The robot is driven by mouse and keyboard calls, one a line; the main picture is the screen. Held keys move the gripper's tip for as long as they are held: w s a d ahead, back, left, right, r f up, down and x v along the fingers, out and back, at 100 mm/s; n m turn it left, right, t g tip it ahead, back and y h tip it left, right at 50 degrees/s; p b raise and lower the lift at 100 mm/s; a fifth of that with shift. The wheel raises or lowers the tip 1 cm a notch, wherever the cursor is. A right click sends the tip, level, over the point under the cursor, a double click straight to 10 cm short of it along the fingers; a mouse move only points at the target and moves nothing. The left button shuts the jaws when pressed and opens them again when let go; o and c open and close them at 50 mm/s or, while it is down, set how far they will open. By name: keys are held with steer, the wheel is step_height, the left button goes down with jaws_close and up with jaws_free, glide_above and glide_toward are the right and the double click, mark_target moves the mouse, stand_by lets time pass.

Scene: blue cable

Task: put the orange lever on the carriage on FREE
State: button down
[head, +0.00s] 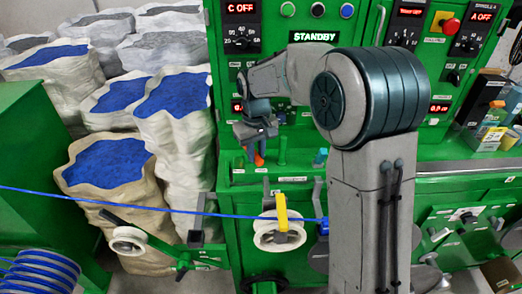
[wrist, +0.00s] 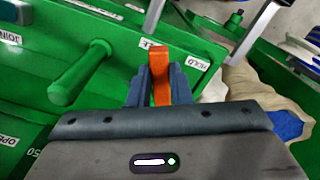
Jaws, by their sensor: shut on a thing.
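The orange lever (head: 259,159) shows below my gripper (head: 256,135) in the head view. In the wrist view the lever (wrist: 160,75) stands between the two grey-blue fingers of my gripper (wrist: 160,82), which is shut on it. The lever's top end sticks out past the fingertips, beside a small white label (wrist: 147,43) that is too small and partly covered to read. A HOLD label (wrist: 198,63) sits to the right of the fingers. The lever's pivot is hidden by my gripper. The green carriage surface (wrist: 112,62) lies around it.
A green peg handle (wrist: 80,76) stands left of my gripper in the wrist view. In the head view a blue cable (head: 130,208) runs across in front, past a white roller (head: 279,236) with a yellow arm. Filled sacks (head: 172,98) stand to the left.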

mark_target(256, 155)
steer(key=shift+w+r, duration=0.1)
steer(key=c, duration=1.3)
jaws_free()
step_height(256, 155, up, 14)
steer(key=shift+f+b, duration=0.1)
steer(key=shift+b, duration=0.55)
steer(key=s+d+f+m+t, duration=0.1)
steer(key=s+d+f, duration=0.2)
steer(key=s, duration=0.5)
steer(key=s+d+f+m+t, duration=0.1)
steer(key=s+d+f+m, duration=0.1)
steer(key=s+d, duration=0.4)
steer(key=s+d+f+m+t, duration=0.1)
steer(key=s+d+f, duration=0.3)
steer(key=s, duration=0.7)
steer(key=shift+d+m+t, duration=0.3)
steer(key=shift+d+m, duration=0.2)
steer(key=shift+m, duration=0.2)
